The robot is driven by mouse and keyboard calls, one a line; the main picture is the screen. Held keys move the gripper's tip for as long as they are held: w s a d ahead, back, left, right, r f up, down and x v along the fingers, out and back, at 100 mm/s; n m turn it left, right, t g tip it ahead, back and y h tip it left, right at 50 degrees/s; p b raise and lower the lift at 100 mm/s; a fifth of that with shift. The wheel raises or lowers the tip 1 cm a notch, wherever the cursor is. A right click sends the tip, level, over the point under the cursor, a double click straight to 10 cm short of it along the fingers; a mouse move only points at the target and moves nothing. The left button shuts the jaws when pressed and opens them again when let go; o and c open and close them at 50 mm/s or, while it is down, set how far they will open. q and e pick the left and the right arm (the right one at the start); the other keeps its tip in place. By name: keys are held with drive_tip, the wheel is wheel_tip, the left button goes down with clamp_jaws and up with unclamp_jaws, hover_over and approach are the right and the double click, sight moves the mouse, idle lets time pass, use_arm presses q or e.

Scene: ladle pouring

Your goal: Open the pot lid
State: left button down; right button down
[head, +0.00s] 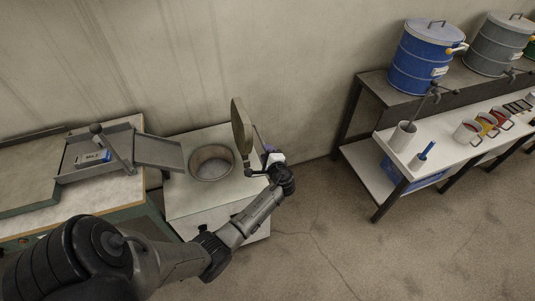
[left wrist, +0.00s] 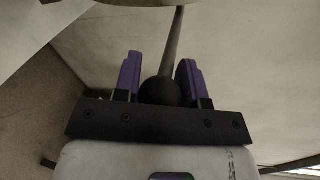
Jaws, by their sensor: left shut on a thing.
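The pot (head: 212,162) is a round metal vessel set into a pale stand, and its mouth is uncovered. Its lid (head: 241,126) is a tan disc standing about upright at the right side of the pot. My left gripper (head: 264,158) is just right of the lid. In the left wrist view its purple fingers (left wrist: 159,76) are on either side of a black ball knob (left wrist: 160,92) at the end of a thin rod (left wrist: 174,40), shut on it. My right gripper is not in view.
A bench with a sloped metal tray (head: 160,153) stands left of the pot. At the right, a white shelf (head: 448,150) holds mugs (head: 467,131) and a white container (head: 402,136), with a blue drum (head: 424,58) and a grey drum (head: 497,45) behind. The floor between is clear.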

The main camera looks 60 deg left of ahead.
use_arm(q)
drive_tip(key=c, duration=0.7)
unclamp_jaws()
drive_tip(key=v, duration=1.4)
drive_tip(key=shift+p, duration=0.3)
